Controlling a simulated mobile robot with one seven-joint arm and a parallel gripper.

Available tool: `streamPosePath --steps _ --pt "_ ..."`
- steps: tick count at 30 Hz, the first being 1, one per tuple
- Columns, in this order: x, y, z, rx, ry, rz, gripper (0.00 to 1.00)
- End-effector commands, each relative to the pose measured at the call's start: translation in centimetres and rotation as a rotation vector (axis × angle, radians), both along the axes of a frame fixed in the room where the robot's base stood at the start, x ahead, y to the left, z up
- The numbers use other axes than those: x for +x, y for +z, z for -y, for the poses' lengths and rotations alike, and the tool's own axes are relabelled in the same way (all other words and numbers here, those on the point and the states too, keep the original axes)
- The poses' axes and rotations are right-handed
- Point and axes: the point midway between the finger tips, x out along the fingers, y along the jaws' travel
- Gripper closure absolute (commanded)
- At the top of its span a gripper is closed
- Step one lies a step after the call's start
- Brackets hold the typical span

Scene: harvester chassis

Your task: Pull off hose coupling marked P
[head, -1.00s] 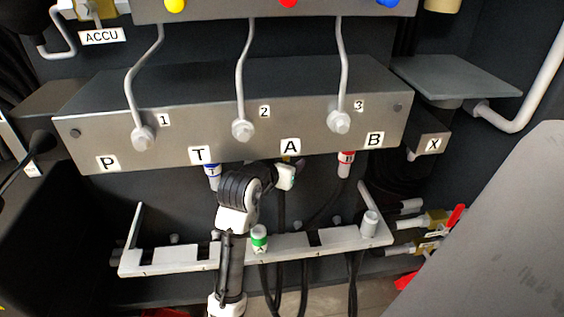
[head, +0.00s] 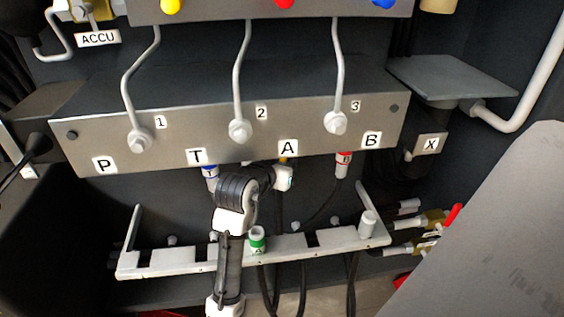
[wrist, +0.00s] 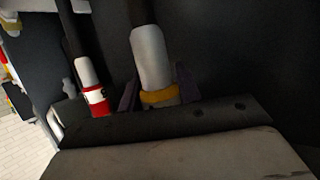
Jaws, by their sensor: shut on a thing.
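The steel valve block (head: 240,135) bears port labels P, T, A and B. My gripper (wrist: 158,92) is shut on a white coupling with a yellow band (wrist: 153,58), its purple fingers on either side. In the head view my gripper (head: 284,178) is under the A label, with a bit of yellow just above it. The held coupling is mostly hidden there, and I cannot read its mark. Whether it is still seated in the port is unclear. No coupling shows under the P label (head: 104,166).
A blue-banded coupling (head: 209,173) hangs under T, partly behind my arm. The pale rack (head: 180,259) below holds a green-banded coupling (head: 257,238). Black hoses (head: 300,275) hang down.

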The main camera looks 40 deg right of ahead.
Motion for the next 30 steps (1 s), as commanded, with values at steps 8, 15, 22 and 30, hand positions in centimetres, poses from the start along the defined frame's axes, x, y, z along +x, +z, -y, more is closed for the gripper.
streamPosePath --steps 8,15,22,30 --pt "0.0 -0.3 0.0 0.000 0.000 0.000 1.00" --pt "0.0 -1.1 0.0 -0.001 0.000 0.000 1.00" --pt "0.0 -2.2 0.0 -0.002 0.000 0.001 1.00" --pt "0.0 -3.6 0.0 -0.001 0.000 0.002 1.00"
